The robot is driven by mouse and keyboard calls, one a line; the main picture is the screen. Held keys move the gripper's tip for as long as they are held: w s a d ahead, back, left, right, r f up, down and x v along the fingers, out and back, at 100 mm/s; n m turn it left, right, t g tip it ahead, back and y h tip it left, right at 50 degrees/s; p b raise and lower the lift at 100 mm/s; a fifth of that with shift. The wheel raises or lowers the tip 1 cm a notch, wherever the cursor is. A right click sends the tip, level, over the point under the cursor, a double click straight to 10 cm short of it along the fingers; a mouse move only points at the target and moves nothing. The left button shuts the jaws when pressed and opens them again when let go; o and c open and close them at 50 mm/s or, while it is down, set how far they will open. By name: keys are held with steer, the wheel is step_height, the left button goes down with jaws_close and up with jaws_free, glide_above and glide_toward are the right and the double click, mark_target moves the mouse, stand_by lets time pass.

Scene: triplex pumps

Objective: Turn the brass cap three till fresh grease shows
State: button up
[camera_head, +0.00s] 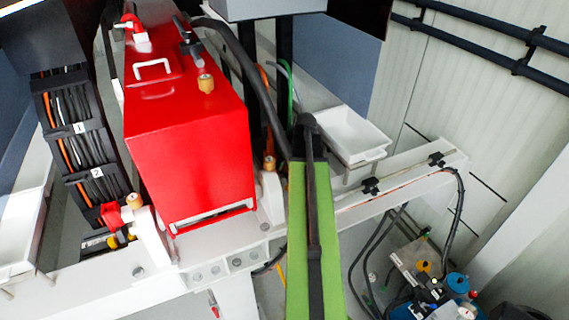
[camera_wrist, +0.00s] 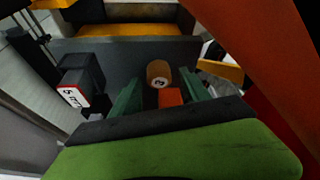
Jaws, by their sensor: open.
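A brass cap (camera_wrist: 158,73) with a dark mark that looks like a turned 3 is in the middle of the wrist view. My gripper (camera_wrist: 163,79) is open, with one green finger on each side of the cap and a gap to it. I cannot tell how deep the fingers reach around it. A red-orange block (camera_wrist: 171,97) sits just below the cap between the fingers. No grease can be made out. In the head view, brass caps show on the red housing (camera_head: 206,84), at its right (camera_head: 269,163) and at its lower left (camera_head: 134,201); their numbers are unreadable.
A black box with a white and red label (camera_wrist: 72,96) stands left of my gripper. A yellow-orange part (camera_wrist: 220,71) lies close on the right. The red housing (camera_head: 190,150) stands beside my green arm. A white tray (camera_head: 350,135) is behind the arm.

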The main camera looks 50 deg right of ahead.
mark_target(288, 165)
steer(key=r+p, duration=0.5)
steer(key=shift+s+d+r+p, duration=0.1)
steer(key=shift+s+r+p, duration=0.2)
steer(key=shift+s, duration=0.1)
steer(key=s+d+r+p, duration=0.3)
steer(key=s+r+p, duration=0.2)
steer(key=s, duration=0.5)
steer(key=shift+s+d+r, duration=0.2)
steer(key=shift+d, duration=0.05)
